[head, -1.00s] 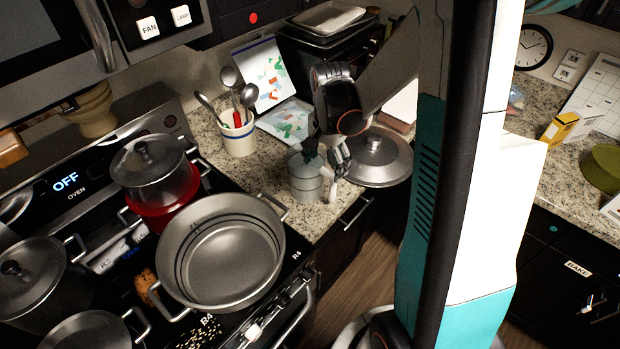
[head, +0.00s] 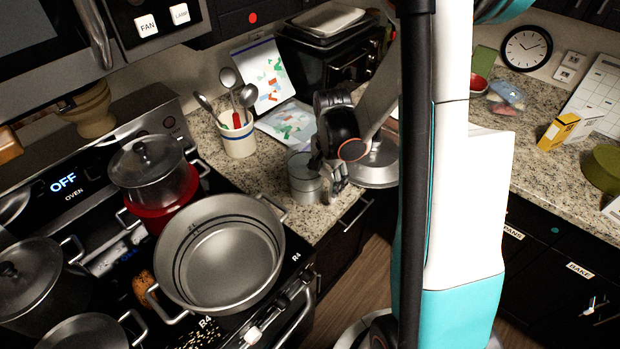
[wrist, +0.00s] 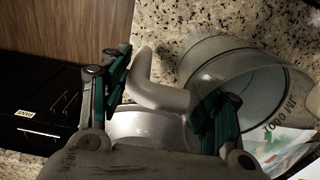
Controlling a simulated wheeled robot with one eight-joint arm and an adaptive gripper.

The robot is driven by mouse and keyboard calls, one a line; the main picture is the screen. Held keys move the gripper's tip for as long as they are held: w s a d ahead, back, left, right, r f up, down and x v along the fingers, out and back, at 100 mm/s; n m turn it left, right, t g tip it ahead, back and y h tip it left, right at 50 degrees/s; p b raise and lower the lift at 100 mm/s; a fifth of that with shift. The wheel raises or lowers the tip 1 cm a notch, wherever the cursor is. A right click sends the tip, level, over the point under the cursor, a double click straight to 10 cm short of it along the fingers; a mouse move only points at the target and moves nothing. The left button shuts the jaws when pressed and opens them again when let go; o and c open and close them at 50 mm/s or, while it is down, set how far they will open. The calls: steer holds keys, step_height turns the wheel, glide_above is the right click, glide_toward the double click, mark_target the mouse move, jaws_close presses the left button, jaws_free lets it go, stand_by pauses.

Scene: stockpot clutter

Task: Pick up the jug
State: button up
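The jug (head: 303,182) is a grey-green cylinder standing upright on the granite counter, right of the utensil crock. In the wrist view its round body (wrist: 238,72) is at the right, with a pale curved handle (wrist: 155,80) reaching left. My gripper (head: 332,180) is at the jug's right side, at handle height, partly hiding the handle in the head view. In the wrist view my gripper (wrist: 163,98) is open, its two green-sided fingers on either side of the handle. I cannot tell whether they touch it.
A cream crock (head: 239,140) with utensils and coloured papers (head: 290,122) are behind the jug. A large open stockpot (head: 222,262) is on the stove to the left. The counter edge and floor (head: 360,275) lie in front.

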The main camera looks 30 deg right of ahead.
jaws_close()
steer(key=shift+r, duration=0.1)
